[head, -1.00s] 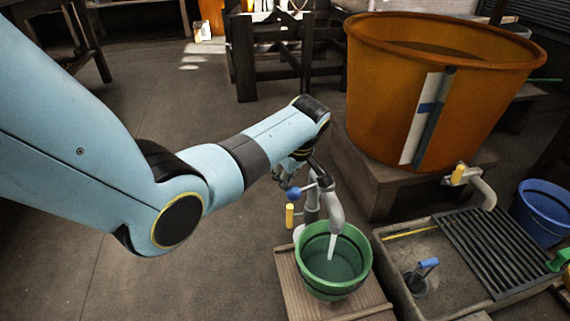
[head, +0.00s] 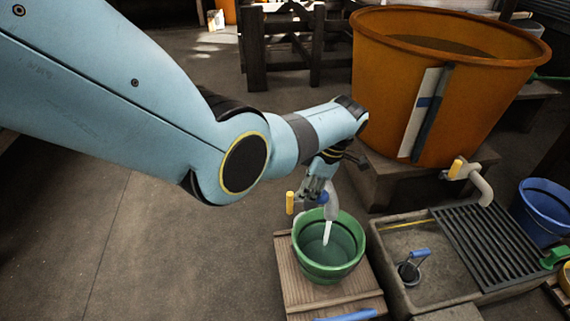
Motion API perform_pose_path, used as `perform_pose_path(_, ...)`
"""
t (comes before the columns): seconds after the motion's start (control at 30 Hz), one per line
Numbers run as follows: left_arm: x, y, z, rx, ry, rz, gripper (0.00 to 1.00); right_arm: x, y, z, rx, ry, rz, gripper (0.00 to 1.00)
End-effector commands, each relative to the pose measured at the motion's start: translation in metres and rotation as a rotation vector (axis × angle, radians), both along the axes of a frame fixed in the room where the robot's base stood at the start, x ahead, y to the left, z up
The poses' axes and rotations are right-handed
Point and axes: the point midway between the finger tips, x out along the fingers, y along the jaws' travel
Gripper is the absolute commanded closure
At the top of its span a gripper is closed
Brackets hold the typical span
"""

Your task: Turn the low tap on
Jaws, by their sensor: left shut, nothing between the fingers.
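A grey tap (head: 333,203) with a curved spout stands over a green bucket (head: 330,263). A pale stream (head: 327,232) runs from its mouth into the bucket. A yellow handle (head: 290,202) and a blue ball (head: 323,198) show at its left side. Another tap (head: 476,180), with a yellow handle, sits low by the orange vat. I cannot tell from its mouth whether it runs. My left gripper (head: 315,191) is shut and empty, pointing down right at the blue ball. It partly hides the grey tap; I cannot tell if they touch. My right gripper is not in view.
The orange vat (head: 432,100) stands on a wooden block behind. A stone trough (head: 391,265) with a dark grating (head: 490,240) lies to the right, a blue bucket (head: 543,212) beyond. The green bucket rests on a wooden board (head: 290,285). The floor at left is clear.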

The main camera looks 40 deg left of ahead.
Motion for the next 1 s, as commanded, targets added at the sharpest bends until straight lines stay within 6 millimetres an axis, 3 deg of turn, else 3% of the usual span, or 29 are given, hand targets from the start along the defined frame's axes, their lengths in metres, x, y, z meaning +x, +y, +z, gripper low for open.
perform_pose_path(0.5, 0.012, -0.033, 0.0, -0.001, -0.001, -0.005, 1.0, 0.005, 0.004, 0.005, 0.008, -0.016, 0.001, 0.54)
perform_pose_path(1.0, 0.016, -0.04, 0.0, -0.001, -0.001, -0.006, 1.0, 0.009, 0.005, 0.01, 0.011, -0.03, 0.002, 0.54)
